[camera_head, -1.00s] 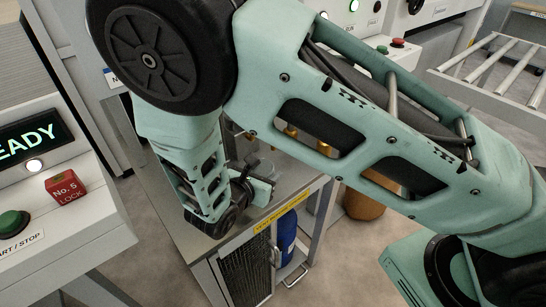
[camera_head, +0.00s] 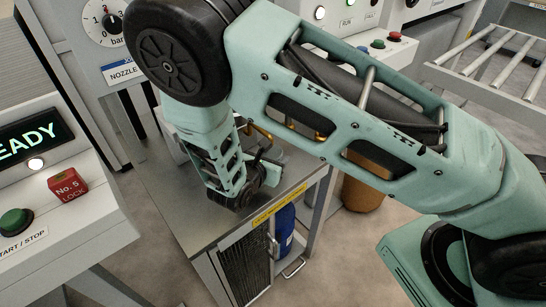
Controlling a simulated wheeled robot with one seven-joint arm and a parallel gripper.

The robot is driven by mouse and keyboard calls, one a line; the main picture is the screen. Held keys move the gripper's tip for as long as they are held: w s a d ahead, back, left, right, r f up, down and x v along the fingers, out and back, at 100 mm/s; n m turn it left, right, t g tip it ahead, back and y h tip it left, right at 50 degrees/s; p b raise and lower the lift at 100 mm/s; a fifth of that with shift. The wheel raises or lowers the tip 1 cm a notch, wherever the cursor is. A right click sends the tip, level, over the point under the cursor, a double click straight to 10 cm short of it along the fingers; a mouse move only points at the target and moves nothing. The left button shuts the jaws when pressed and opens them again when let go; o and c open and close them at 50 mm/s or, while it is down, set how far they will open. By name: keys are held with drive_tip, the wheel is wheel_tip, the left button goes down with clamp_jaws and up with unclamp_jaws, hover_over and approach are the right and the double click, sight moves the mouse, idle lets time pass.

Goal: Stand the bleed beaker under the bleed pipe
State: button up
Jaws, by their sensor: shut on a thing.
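My gripper (camera_head: 262,165) is low over the grey metal cabinet top, below my green arm. It is shut on the clear bleed beaker (camera_head: 277,154), of which only a small pale part shows beside the fingers. I cannot tell whether the beaker touches the cabinet top. A thin brass-coloured pipe (camera_head: 261,131) shows just behind the gripper, partly hidden by my arm; it may be the bleed pipe. I cannot see its outlet clearly, nor whether the beaker is under it.
The cabinet top (camera_head: 180,215) is bare at its front left. A yellow label (camera_head: 277,208) runs along its edge, and a blue cylinder (camera_head: 285,230) stands inside below. A control panel (camera_head: 55,215) is at left, a brown drum (camera_head: 366,190) at right, a roller conveyor (camera_head: 490,65) at far right.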

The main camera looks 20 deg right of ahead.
drive_tip(key=o, duration=1)
drive_tip(key=shift+f, duration=0.1)
